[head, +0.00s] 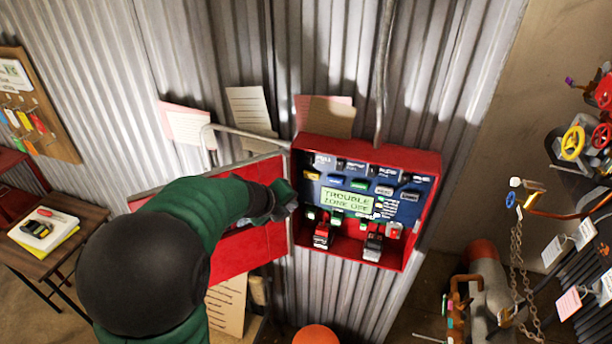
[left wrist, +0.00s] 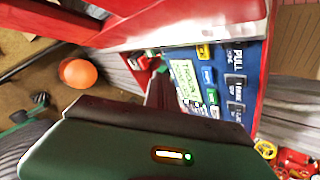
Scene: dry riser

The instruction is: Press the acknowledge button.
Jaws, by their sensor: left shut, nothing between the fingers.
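A red box (head: 425,165) with its door open to the left is mounted on the corrugated wall. Inside is a blue panel (head: 405,208) with several coloured buttons and a green display (head: 346,200) reading "TROUBLE" with a second line below. The panel also shows in the left wrist view (left wrist: 222,62). The small labels are too blurred to tell which button is acknowledge. My left gripper (head: 284,200) is shut and empty, at the panel's left edge in front of the open door; no contact with a button is visible. My right gripper is not in view.
The open red door (head: 245,250) stands behind and below my left forearm. Papers hang around the box. A small table (head: 50,245) stands at left. Valves (head: 573,143), pipes and a chain (head: 517,260) crowd the right. An orange rounded object (head: 316,335) is below the box.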

